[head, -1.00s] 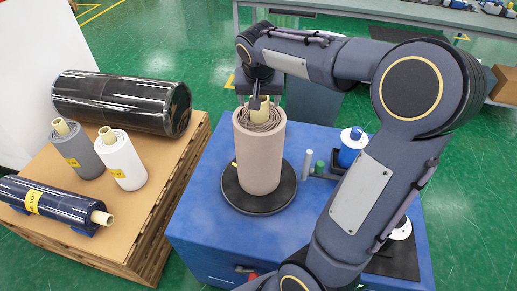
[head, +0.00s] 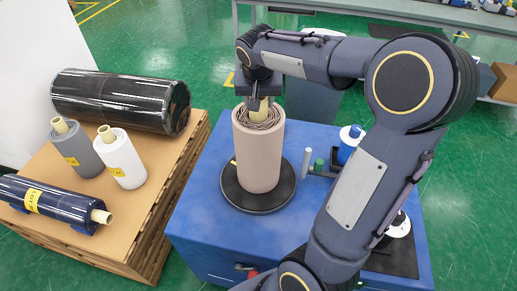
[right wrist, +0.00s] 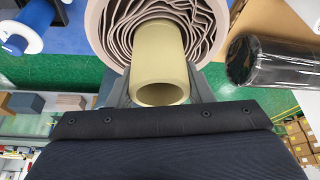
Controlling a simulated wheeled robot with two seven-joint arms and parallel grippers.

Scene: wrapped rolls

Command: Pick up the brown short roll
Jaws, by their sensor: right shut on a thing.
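The brown short roll (head: 258,155) stands upright on a round black disc (head: 284,197) on the blue cabinet. Its pale yellow core sticks out of the top, with loose wavy layers around it. My right gripper (head: 259,103) is above the roll, its fingers pointing down at the core. In the right wrist view the core (right wrist: 159,62) sits between the two fingers, and the brown roll (right wrist: 110,25) shows behind it. The right gripper is shut on the core. My left gripper is not in view.
On the pallet (head: 130,236) at left lie a large black roll (head: 120,100) and a dark blue roll (head: 50,200); a grey roll (head: 78,150) and a white roll (head: 121,160) stand between. A blue spool (head: 349,145) and small cylinders are right of the disc.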

